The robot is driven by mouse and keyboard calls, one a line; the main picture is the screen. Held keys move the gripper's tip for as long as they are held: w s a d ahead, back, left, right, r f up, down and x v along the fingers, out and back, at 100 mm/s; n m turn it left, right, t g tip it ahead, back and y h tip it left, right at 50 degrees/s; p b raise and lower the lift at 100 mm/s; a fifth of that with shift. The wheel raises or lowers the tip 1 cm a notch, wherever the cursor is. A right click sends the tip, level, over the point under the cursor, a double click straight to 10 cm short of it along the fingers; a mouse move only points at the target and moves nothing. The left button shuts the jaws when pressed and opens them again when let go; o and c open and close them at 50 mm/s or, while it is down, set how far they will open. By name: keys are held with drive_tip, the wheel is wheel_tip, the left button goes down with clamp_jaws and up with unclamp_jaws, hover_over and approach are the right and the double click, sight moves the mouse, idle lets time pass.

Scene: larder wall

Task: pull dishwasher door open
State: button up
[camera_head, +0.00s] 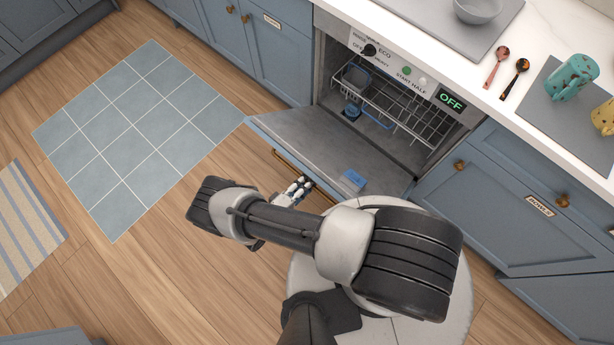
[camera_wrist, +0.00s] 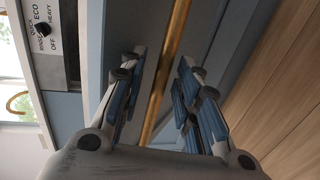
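The dishwasher door (camera_head: 310,150) is swung far down in the head view, inner face up, and the rack and tub behind it are exposed. A brass bar handle (camera_wrist: 166,75) runs along the door's outer side. In the head view part of the handle shows below the door's free edge. My gripper (camera_head: 298,187) is at this handle, just beyond the door edge. In the wrist view my gripper (camera_wrist: 158,90) has its fingers apart, one on each side of the bar, with gaps visible. The fingertips' exact contact with the bar or door cannot be told.
A wire rack (camera_head: 405,108) with dishes is inside the dishwasher. A blue block-like piece (camera_head: 352,181) is on the door's inner face. Drawers (camera_head: 545,185) stand to the right. Floor (camera_head: 150,255) left of my arm is clear, with a tiled patch (camera_head: 135,130).

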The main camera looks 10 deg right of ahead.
drive_tip(key=v, duration=1.1)
drive_tip(key=shift+s+a, duration=0.2)
drive_tip(key=shift+a, duration=0.05)
drive_tip(key=shift+r, duration=0.1)
